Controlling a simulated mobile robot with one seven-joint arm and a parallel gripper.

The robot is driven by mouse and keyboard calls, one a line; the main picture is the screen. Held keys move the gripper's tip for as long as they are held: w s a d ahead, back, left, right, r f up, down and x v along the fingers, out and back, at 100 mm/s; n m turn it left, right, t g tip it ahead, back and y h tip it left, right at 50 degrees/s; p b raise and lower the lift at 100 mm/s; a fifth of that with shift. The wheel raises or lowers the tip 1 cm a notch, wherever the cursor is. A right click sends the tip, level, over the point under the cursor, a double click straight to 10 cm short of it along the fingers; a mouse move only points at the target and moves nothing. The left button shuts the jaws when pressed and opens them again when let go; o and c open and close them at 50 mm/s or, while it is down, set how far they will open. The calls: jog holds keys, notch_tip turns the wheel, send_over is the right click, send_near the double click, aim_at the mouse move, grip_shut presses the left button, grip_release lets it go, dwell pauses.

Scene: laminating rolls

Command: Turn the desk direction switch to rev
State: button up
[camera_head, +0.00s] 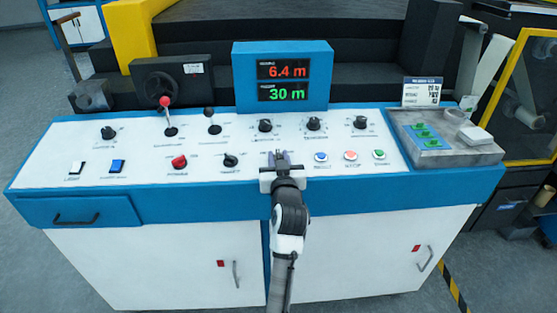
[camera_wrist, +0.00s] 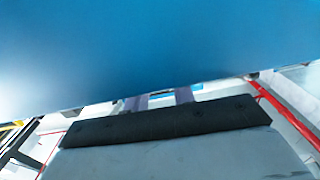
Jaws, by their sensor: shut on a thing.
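My gripper (camera_head: 282,158) is at the front middle of the white control panel (camera_head: 75,140), between a black knob (camera_head: 230,160) on its left and a blue button (camera_head: 320,157) on its right. It is shut on a small control that the fingers hide. This is where the desk direction switch may be, but the labels are too small to read. In the wrist view, the two fingers (camera_wrist: 160,98) show past the dark edge of my gripper. The switch's setting cannot be seen.
A red knob (camera_head: 179,161), a red-tipped lever (camera_head: 168,118) and a back row of black knobs (camera_head: 313,123) share the panel. A blue display (camera_head: 282,76) stands behind and reads 6.4 m and 30 m. A grey tray (camera_head: 455,150) sits at the right end.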

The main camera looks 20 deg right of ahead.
jog(key=n+y+b, duration=0.1)
jog(key=y, duration=0.1)
jog(key=n+y+b, duration=0.3)
jog(key=y+b, duration=0.1)
jog(key=shift+d+f+n, duration=0.3)
jog(key=shift+d+n, duration=0.1)
jog(key=n+y+b, duration=0.1)
jog(key=y, duration=0.1)
jog(key=n+g+y+b, duration=0.1)
jog(key=n+y+b, duration=0.1)
jog(key=n+g+y+b, duration=0.1)
jog(key=y, duration=0.1)
jog(key=shift+d+r+n+y+b, duration=0.2)
jog(key=shift+r+n+y+b, duration=0.1)
jog(key=shift+n, duration=0.1)
jog(key=o, duration=0.7)
jog(key=shift+c, duration=0.2)
jog(key=b+v, duration=0.2)
jog(key=v, duration=1.1)
jog(key=shift+s+d+b, duration=0.25)
jog(key=shift+d+b, duration=0.05)
jog(key=shift+b, duration=0.05)
